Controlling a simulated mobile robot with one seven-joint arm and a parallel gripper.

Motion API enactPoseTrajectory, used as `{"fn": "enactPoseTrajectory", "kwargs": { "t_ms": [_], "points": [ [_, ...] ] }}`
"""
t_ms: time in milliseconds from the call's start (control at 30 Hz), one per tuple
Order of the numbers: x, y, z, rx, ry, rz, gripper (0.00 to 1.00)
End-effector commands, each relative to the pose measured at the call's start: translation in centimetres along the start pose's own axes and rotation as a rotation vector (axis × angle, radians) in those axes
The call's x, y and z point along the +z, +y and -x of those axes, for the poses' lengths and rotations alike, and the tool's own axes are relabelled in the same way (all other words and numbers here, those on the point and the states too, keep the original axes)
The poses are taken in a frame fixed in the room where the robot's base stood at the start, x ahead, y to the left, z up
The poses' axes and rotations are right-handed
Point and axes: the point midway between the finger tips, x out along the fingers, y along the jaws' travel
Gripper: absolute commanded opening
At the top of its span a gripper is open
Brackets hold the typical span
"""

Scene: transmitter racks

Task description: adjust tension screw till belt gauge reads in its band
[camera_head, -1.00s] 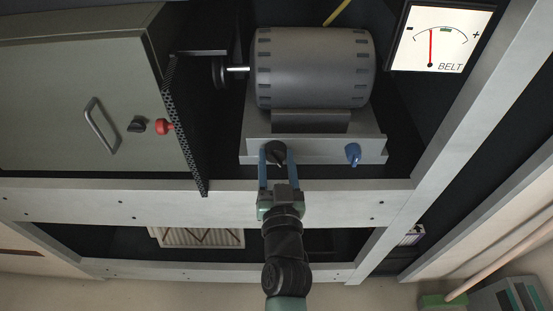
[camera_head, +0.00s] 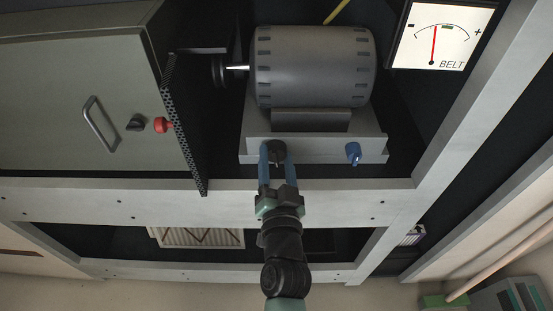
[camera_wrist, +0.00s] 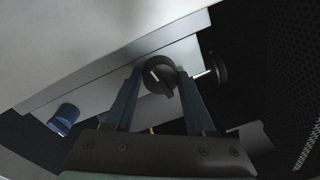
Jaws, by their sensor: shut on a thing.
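The belt gauge (camera_head: 443,36) at the upper right has a white face marked BELT, with minus at left and plus at right. Its red needle (camera_head: 434,46) points nearly straight up, left of the short green band (camera_head: 447,27). A black knob (camera_head: 277,148) with a pale pointer line sits on the front of the grey motor base. It also shows in the wrist view (camera_wrist: 160,76). My gripper (camera_head: 276,155) is shut on this knob, one blue finger on each side. The knob is the likely tension screw; no label shows.
A blue knob (camera_head: 353,153) sits on the same motor base (camera_head: 318,150), right of my gripper. Above is the grey motor (camera_head: 313,68) with a pulley (camera_head: 219,71). A perforated guard (camera_head: 184,125) and a cabinet with a red button (camera_head: 162,124) stand left.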

Motion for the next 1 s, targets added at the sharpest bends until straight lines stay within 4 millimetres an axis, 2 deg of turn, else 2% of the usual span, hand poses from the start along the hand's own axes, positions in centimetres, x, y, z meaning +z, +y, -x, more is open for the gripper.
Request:
{"fn": "enactPoseTrajectory", "kwargs": {
  "t_ms": [200, 500, 1000],
  "points": [
    [0.08, 0.06, 0.02, 0.0, 0.01, -0.179, 0.0],
    [0.14, 0.02, 0.03, -0.002, 0.021, -0.353, 0.0],
    [0.16, 0.04, 0.03, -0.003, 0.026, -0.431, 0.0]
  ]
}}
